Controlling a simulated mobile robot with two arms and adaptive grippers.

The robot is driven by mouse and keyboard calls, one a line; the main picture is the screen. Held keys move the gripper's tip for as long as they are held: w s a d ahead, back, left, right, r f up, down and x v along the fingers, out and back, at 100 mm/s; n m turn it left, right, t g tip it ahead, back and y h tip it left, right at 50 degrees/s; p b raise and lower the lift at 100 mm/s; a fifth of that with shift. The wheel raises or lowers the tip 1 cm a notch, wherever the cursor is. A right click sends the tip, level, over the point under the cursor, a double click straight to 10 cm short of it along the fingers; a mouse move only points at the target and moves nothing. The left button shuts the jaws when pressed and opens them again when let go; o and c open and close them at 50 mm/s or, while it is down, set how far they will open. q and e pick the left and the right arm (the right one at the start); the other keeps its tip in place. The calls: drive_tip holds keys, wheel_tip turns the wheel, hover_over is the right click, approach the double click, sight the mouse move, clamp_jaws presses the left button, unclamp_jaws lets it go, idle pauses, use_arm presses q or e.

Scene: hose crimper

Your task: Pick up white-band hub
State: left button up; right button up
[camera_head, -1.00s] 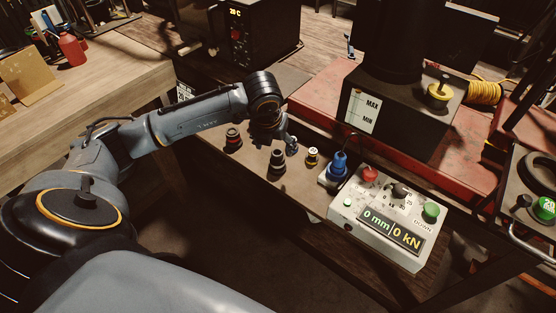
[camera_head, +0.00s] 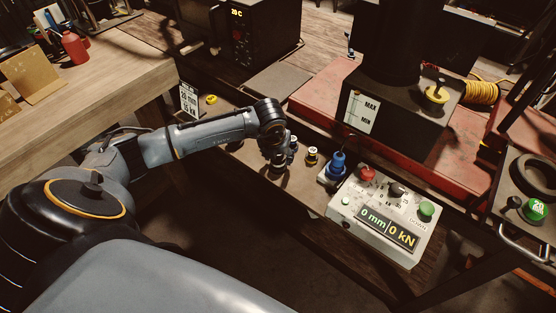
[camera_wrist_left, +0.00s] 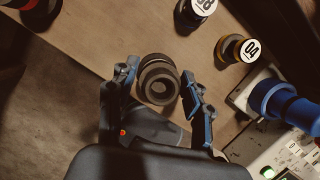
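A dark hub with pale grey bands (camera_wrist_left: 158,82) stands on the bench between the fingers of my left gripper (camera_wrist_left: 156,88) in the left wrist view. I take it for the white-band hub, though its band colour is hard to read. The left gripper is open, with a gap visible between the fingers and the hub. In the head view the left gripper (camera_head: 276,154) points down over the hub and hides most of it. My right gripper is not in view.
A hub labelled 08 (camera_wrist_left: 196,10) and a yellow-band hub labelled 04 (camera_wrist_left: 236,47) stand close by. A blue part (camera_head: 337,166) and the control box (camera_head: 385,215) are to the right. The bench's front edge is near.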

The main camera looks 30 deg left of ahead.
use_arm(q)
clamp_jaws()
drive_tip(key=shift+w+r, duration=0.1)
drive_tip(key=shift+r, duration=0.1)
